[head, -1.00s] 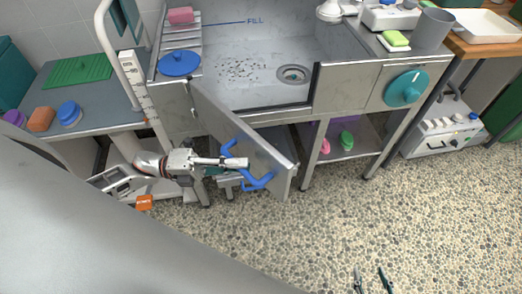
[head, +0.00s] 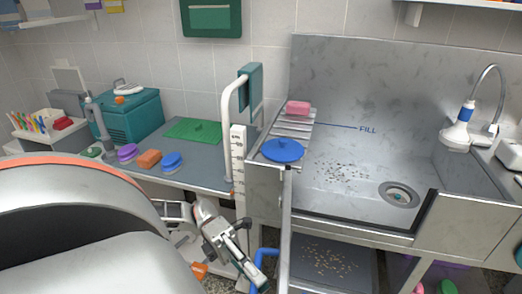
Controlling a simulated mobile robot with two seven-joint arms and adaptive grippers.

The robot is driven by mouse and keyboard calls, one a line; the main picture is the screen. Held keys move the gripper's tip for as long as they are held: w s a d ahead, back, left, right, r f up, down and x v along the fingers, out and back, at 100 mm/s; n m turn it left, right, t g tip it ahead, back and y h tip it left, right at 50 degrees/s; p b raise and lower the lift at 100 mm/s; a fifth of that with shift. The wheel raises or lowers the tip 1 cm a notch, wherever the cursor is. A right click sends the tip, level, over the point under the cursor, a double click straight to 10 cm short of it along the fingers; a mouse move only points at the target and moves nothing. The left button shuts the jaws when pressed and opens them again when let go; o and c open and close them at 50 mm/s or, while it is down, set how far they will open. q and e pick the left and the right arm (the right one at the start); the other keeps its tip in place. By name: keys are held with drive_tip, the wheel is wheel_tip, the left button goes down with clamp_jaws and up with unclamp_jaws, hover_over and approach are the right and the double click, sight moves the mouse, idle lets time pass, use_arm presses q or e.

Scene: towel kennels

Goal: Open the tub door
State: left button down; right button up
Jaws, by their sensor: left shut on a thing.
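The tub door (head: 286,235) is a grey metal panel hinged at the left of the tub's front opening. It stands swung out and shows nearly edge-on, its lower part cut off by the bottom of the picture. A blue handle (head: 262,257) sticks out on its left side. My left gripper (head: 257,270) is shut on the blue handle; its fingertips are partly hidden near the bottom edge. The steel tub (head: 335,200) is open at the front left, with dark specks and a drain on its floor. My right gripper is out of view.
A blue lid (head: 283,150) and pink soap (head: 298,107) lie on the tub's slatted rack. A side counter (head: 205,172) at the left holds brushes, a green mat (head: 194,130) and a teal box (head: 130,115). A white curved pole (head: 227,130) stands beside the tub.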

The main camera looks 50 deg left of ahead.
use_arm(q)
drive_tip(key=shift+w, duration=0.1)
drive_tip(key=c, duration=2)
unclamp_jaws()
drive_tip(key=shift+c, duration=0.2)
drive_tip(key=a+f, duration=0.1)
drive_tip(key=a, duration=1.1)
drive_tip(key=shift+w+f, duration=0.15)
drive_tip(key=shift+f, duration=0.15)
